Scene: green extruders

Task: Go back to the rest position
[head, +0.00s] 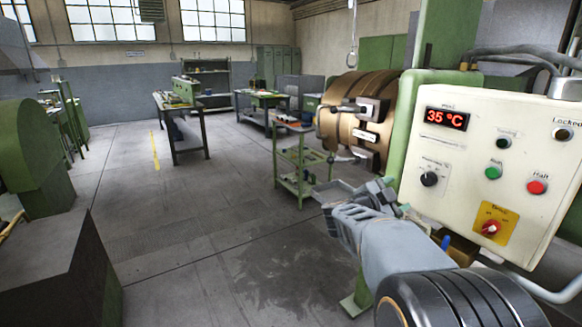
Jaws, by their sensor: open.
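My gripper (352,190) is in the lower right part of the head view, at the end of my grey arm. It points away from me, and its jaws are open with nothing seen between them. It is to the left of and below the white control panel (480,215) of the green extruder (424,84). The panel has a red display reading 35 °C, a black knob, green and red buttons and a red switch on a yellow plate. I cannot tell whether the gripper touches anything.
A green trolley (288,178) stands just beyond my gripper, beside a bronze-coloured machine drum (345,112). Workbenches (178,102) stand farther back. A green machine (38,150) and a dark block (50,265) are at the left. The floor (165,215) between is clear.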

